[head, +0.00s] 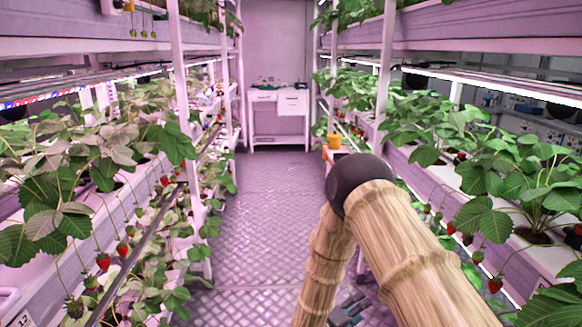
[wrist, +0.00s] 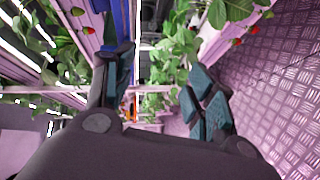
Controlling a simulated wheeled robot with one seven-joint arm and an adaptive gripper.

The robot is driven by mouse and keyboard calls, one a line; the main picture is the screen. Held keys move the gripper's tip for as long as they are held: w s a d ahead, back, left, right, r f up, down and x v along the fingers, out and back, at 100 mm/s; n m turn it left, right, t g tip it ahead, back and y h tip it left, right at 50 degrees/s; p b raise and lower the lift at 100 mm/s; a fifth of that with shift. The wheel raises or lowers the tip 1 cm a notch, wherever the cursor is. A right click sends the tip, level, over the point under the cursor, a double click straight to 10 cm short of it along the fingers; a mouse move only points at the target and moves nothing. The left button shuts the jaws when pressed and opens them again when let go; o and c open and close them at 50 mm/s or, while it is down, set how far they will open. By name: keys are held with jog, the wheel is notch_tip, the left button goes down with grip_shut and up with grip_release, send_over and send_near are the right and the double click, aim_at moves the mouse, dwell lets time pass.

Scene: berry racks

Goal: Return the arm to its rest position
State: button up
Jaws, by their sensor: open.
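My arm (head: 400,240) reaches in from the lower right of the head view, with a pale ribbed cover and a dark round elbow joint. It bends at the elbow, and the forearm hangs down over the aisle. A small dark part of my gripper (head: 348,311) shows low in the head view, partly hidden behind the arm. In the wrist view my gripper (wrist: 160,88) has its two teal-padded fingers spread apart. Nothing is held between them.
Plant racks with strawberries line both sides, the left rack (head: 70,263) and the right rack (head: 475,190). The metal floor (head: 255,200) of the aisle is clear. A white desk (head: 279,107) stands at the far end. An orange pot (head: 334,141) stands beside the right rack.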

jog(key=s+d+f+m+g+y+p, duration=0.1)
jog(key=s+f+g+y, duration=0.1)
jog(key=s+f+y, duration=0.6)
jog(key=s+d+f+m+g+y+p, duration=0.15)
jog(key=s+f, duration=0.45)
jog(key=s, duration=0.6)
jog(key=s+a+m+g+y, duration=0.1)
jog(key=s+m+g+y, duration=0.2)
jog(key=s, duration=2.1)
jog(key=g, duration=0.3)
jog(key=shift+s+f, duration=0.15)
jog(key=shift+s, duration=0.05)
jog(key=shift+g, duration=0.25)
